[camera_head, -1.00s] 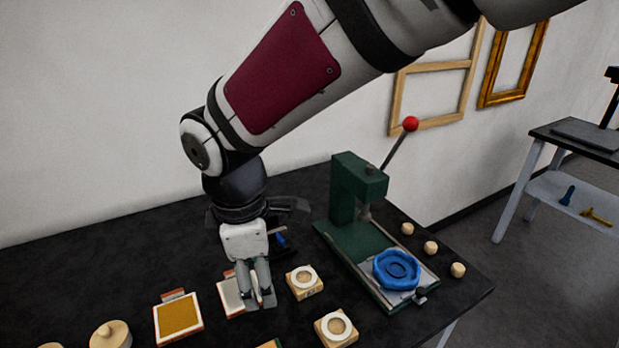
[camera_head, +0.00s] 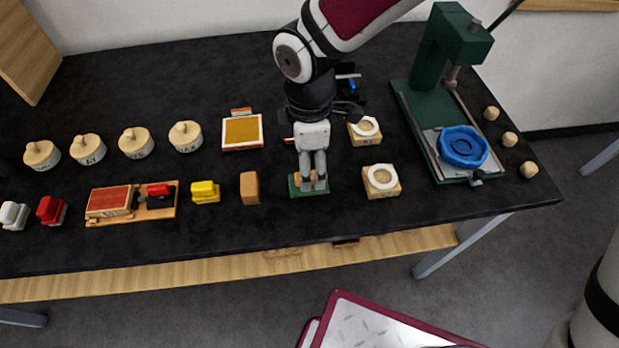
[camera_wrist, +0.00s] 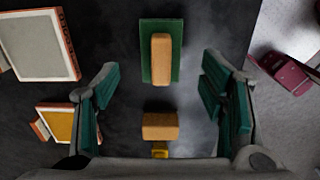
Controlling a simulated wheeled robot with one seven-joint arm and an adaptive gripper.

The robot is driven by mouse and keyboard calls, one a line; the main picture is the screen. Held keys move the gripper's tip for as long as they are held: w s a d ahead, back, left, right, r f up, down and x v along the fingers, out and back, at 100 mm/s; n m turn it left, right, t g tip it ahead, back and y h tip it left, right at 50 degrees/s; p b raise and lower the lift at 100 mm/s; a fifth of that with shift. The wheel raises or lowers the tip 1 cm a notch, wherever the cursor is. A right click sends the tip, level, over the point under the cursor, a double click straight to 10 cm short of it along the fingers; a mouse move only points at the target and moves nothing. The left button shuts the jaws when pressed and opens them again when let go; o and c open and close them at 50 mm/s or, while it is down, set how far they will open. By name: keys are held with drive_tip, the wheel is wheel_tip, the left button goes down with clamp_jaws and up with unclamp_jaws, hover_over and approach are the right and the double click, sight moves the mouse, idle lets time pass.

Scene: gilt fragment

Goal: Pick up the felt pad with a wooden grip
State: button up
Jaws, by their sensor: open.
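The felt pad is a green rectangle with an upright-edged wooden grip on top. In the head view the felt pad (camera_head: 295,187) lies on the black table near its front edge, partly hidden by my gripper (camera_head: 313,186). In the wrist view the felt pad (camera_wrist: 147,68) and its wooden grip (camera_wrist: 161,57) show whole, lengthwise in the picture. My gripper (camera_wrist: 163,98) is open and empty, its two green-padded fingers to the left and right of the pad's line. It looks to be above the pad; contact is not visible.
A plain wooden block (camera_head: 250,188) and a yellow item (camera_head: 205,191) lie left of the pad. A ringed block (camera_head: 381,181) stands right. Screen frames (camera_head: 243,131) lie behind. A green press (camera_head: 433,70) with a blue mould (camera_head: 463,147) stands farther right.

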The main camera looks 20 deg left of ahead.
sight(293, 179)
wheel_tip(293, 179, down, 5)
drive_tip(key=shift+s+f, duration=0.1)
idle(0.3)
drive_tip(key=c, duration=1.3)
